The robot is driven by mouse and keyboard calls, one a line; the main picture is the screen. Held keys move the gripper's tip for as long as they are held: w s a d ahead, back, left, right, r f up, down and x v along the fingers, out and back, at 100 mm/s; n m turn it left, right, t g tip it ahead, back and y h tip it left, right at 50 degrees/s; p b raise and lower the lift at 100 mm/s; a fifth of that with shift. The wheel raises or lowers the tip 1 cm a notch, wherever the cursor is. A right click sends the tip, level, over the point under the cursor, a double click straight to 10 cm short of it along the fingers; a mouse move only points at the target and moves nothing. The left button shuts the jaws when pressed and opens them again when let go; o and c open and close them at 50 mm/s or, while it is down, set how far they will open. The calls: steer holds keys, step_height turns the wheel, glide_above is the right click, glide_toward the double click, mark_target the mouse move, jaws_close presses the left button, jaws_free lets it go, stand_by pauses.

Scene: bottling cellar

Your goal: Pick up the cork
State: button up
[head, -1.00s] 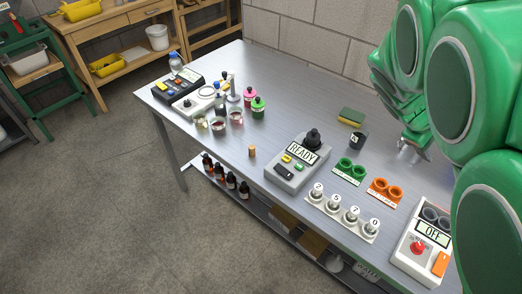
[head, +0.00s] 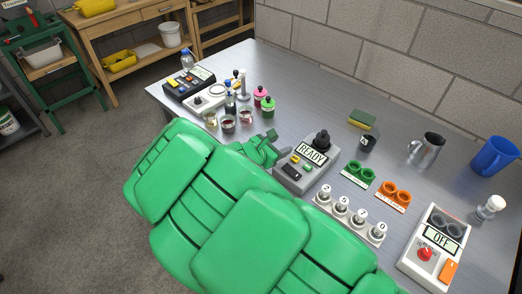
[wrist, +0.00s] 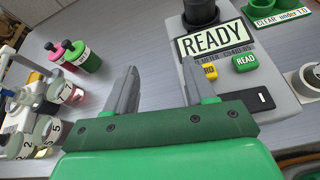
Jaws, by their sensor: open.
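The cork is not visible in either current view; my green arm and gripper cover the part of the bench where a small tan cork stood in the earlier head view. My gripper (head: 272,143) is low over the bench, just left of the grey READY meter (head: 309,160). In the wrist view my gripper (wrist: 160,78) has its two grey fingers apart, with only bare metal bench showing between them. The right finger is close beside the READY meter (wrist: 235,75).
Left of my gripper are small glass jars (head: 228,125) and pink-capped and green-capped bottles (head: 267,106). Right of the meter are green cups (head: 358,171), orange cups (head: 391,195), a numbered weight rack (head: 349,218) and an OFF device (head: 437,245). Open bench lies behind the meter.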

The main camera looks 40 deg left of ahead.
steer(key=s+a+f+n+y, duration=0.1)
steer(key=s+a, duration=0.1)
steer(key=s+a+f+n+y, duration=0.1)
steer(key=s+a+f, duration=0.1)
steer(key=s, duration=0.1)
steer(key=s+a+f+n, duration=0.1)
steer(key=s+a+n, duration=0.1)
steer(key=shift+s+f+y, duration=0.2)
steer(key=shift+f+y, duration=0.2)
steer(key=shift+r+x, duration=0.2)
steer(key=shift+x, duration=3.65)
steer(key=shift+w+d, duration=0.1)
jaws_close()
